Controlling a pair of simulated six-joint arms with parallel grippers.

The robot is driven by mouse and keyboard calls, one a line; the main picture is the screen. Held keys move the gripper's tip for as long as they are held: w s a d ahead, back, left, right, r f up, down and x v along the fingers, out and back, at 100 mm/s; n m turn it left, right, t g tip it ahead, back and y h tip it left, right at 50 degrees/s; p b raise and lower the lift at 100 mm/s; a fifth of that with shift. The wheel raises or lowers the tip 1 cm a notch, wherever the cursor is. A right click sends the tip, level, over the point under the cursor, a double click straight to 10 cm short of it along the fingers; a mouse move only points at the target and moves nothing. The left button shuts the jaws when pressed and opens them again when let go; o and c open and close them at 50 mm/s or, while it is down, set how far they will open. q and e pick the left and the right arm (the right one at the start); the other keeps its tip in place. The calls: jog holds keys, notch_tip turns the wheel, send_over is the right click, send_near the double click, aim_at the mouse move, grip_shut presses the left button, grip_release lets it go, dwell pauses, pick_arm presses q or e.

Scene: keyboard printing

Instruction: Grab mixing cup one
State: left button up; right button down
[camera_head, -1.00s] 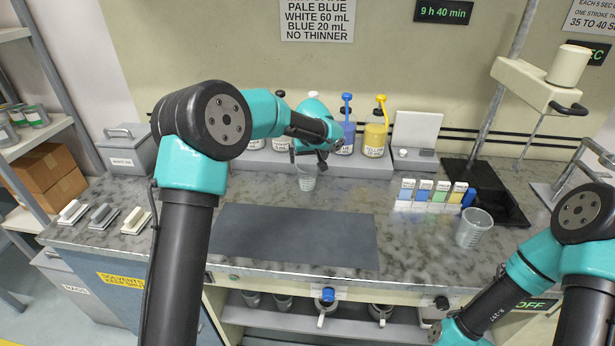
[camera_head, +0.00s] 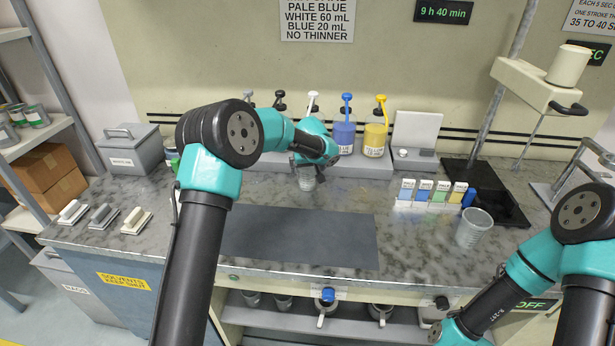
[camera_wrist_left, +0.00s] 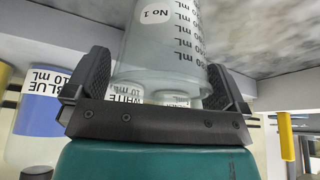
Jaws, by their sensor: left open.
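Mixing cup one (camera_wrist_left: 165,45) is a clear graduated cup with a "No 1" label. In the left wrist view it stands between the two fingers of my left gripper (camera_wrist_left: 160,85). The fingers are open on either side of it. In the head view the cup (camera_head: 305,182) is on the counter in front of the pump bottles, and my left gripper (camera_head: 308,165) is at its upper part. The gripper and wrist partly hide the cup. My right arm shows at the right, but its gripper is out of view.
Pump bottles, one blue (camera_head: 343,135) and one yellow (camera_head: 376,138), stand on a shelf behind. A dark mat (camera_head: 300,238) lies in front. A second clear cup (camera_head: 474,228) stands at the right near colour cards (camera_head: 432,194).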

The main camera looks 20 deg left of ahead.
pick_arm(q)
jog(key=shift+w+a+f, duration=0.1)
jog(key=shift+w+f, duration=0.05)
jog(key=shift+f, duration=0.15)
jog(key=c, duration=0.7)
jog(key=s+d+r, duration=0.1)
jog(key=s, duration=0.4)
jog(key=s+d+r, duration=0.2)
jog(key=s, duration=0.3)
jog(key=s+d+r, duration=0.1)
jog(key=s+r, duration=0.1)
jog(key=s, duration=0.3)
jog(key=shift+s+d, duration=0.2)
jog(key=shift+d, duration=0.05)
